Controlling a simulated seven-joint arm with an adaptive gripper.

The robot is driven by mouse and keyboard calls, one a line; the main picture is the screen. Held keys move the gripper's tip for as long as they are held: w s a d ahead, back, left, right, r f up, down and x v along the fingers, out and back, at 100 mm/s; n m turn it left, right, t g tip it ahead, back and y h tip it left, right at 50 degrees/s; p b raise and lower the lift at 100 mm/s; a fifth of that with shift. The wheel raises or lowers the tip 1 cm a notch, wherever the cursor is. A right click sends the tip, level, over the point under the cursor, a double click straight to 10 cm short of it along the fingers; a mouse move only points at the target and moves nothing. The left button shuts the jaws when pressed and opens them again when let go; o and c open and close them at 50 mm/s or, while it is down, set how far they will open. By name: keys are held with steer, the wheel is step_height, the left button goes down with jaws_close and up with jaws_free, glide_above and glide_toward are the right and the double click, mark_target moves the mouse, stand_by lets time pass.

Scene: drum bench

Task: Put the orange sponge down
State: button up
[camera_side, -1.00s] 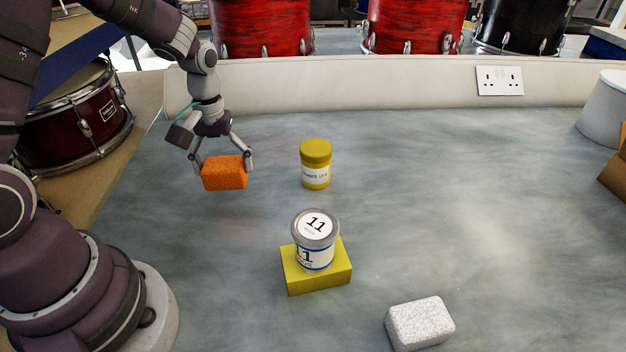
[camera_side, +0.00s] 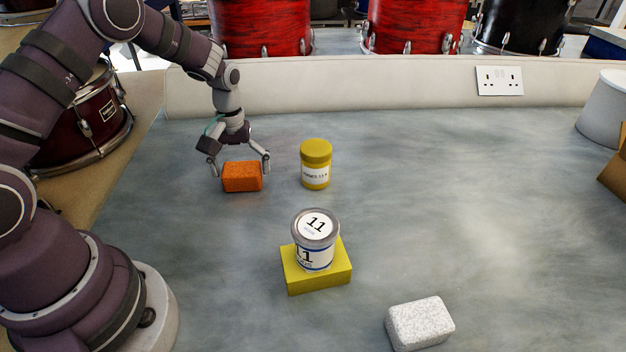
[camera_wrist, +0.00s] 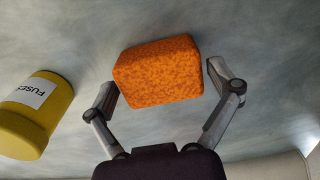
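The orange sponge (camera_side: 242,177) appears to rest on the grey bench top, left of the yellow jar (camera_side: 316,165). My gripper (camera_side: 241,168) is low over it, with one finger on either side. In the wrist view the sponge (camera_wrist: 160,72) lies just beyond and between the fingertips (camera_wrist: 162,85), slightly turned against them. A narrow gap shows between the right finger and the sponge, and the left finger also looks clear of it, so the gripper looks open. The sponge's underside is hidden.
The yellow jar also shows in the wrist view (camera_wrist: 35,115), close to my gripper. A white tub marked 11 (camera_side: 315,240) stands on a yellow block (camera_side: 318,280). A white speckled block (camera_side: 420,323) lies at the front. The bench right of the jar is clear.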

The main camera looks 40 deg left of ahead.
mark_target(240, 168)
steer(key=shift+o, duration=0.3)
step_height(240, 168, up, 12)
steer(key=s+d+r+m+t, duration=0.2)
steer(key=s+d+r+m, duration=0.1)
steer(key=s, duration=0.3)
steer(key=s+d+r+m+t, duration=0.3)
steer(key=s+d+r+m, duration=0.1)
steer(key=s+d+m, duration=0.1)
steer(key=s+m, duration=0.1)
steer(key=s, duration=0.1)
steer(key=shift+s+d+r+t, duration=0.2)
steer(key=shift+s+d+t, duration=0.1)
steer(key=shift+d, duration=0.1)
